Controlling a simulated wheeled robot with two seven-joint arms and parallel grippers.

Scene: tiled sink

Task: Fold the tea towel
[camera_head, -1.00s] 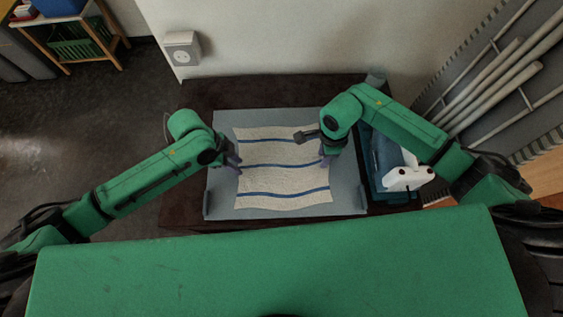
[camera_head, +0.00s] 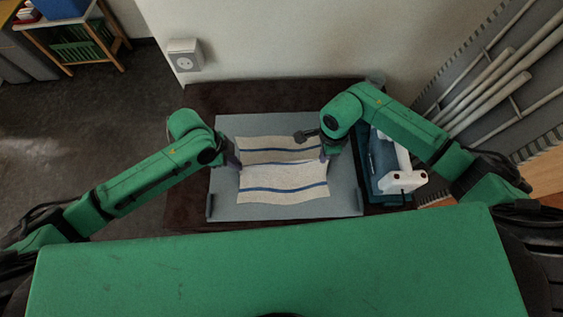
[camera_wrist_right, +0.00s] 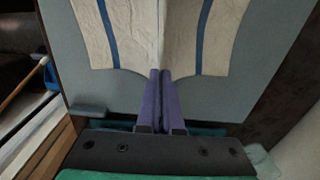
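The tea towel (camera_head: 284,178), cream with blue stripes, lies over a grey board. Its middle is raised into a crosswise ridge, and its front and back parts slope away from it. In the right wrist view the towel (camera_wrist_right: 128,38) shows two panels meeting at my fingertips. My right gripper (camera_wrist_right: 161,73) is shut on the towel's right edge at this ridge; it also shows in the head view (camera_head: 324,157). My left gripper (camera_head: 237,164) is at the towel's left edge, level with the ridge, and appears shut on it; its fingertips are small and partly hidden.
The grey board (camera_head: 347,196) has small raised pieces at its front corners and rests on a dark brown surface (camera_head: 190,190). A blue-teal tray (camera_head: 388,196) with a white object (camera_head: 405,181) stands to the right. A wall with a socket (camera_head: 184,54) is behind.

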